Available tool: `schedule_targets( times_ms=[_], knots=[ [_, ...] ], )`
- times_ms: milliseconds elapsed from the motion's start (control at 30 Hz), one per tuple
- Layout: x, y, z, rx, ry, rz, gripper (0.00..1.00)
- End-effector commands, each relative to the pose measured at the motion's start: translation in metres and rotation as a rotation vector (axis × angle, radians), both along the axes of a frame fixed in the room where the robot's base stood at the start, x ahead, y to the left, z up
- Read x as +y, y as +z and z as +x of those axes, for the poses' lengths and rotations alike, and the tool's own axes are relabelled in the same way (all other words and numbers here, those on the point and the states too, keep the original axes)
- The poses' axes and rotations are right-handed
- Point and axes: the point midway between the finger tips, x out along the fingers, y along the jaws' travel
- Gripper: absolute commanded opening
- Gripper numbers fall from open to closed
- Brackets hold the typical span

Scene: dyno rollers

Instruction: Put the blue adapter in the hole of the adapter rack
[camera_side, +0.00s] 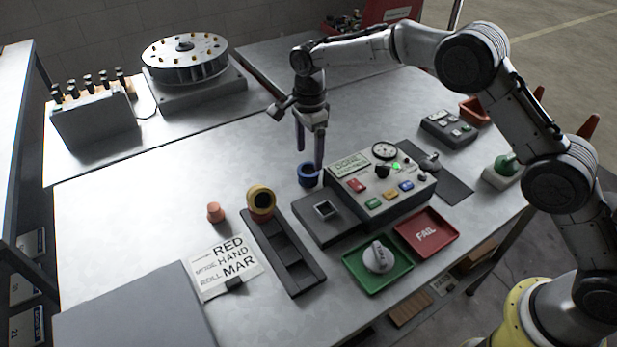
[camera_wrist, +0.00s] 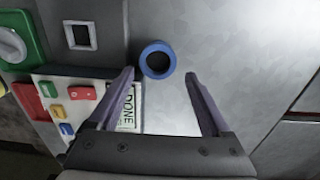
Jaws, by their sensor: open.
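The blue adapter (camera_side: 308,175) is a short ring standing on the metal table, left of the control box. In the wrist view the blue adapter (camera_wrist: 157,60) shows from above with a dark centre, ahead of and between the fingertips. My gripper (camera_side: 310,158) is open and empty, pointing down just above the adapter; its fingers also show in the wrist view (camera_wrist: 160,76). The adapter rack is probably the dark long block (camera_side: 290,255), with a yellow-and-black ring (camera_side: 261,201) at its far end. I cannot clearly tell its hole.
A grey block with a square socket (camera_side: 325,209) adjoins the control box (camera_side: 380,185), close to the adapter. A green tray (camera_side: 350,262) holding a grey knob-like part and a red FAIL tray (camera_side: 445,242) lie in front. A paper card (camera_side: 225,268) lies left. The table's left middle is clear.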

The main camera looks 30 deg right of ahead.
Motion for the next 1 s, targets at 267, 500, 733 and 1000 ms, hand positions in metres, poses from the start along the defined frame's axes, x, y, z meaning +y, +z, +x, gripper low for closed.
schedule_targets(
  times_ms=[267,500,733,1000],
  knots=[
    [0.003,-0.026,-0.003,0.004,0.0,-0.001,0.82],
    [0.004,-0.054,-0.004,0.002,0.0,-0.001,0.82],
    [0.004,-0.057,-0.003,0.0,0.0,0.0,0.82],
    [0.004,-0.056,-0.004,0.0,0.0,0.0,0.43]
  ],
)
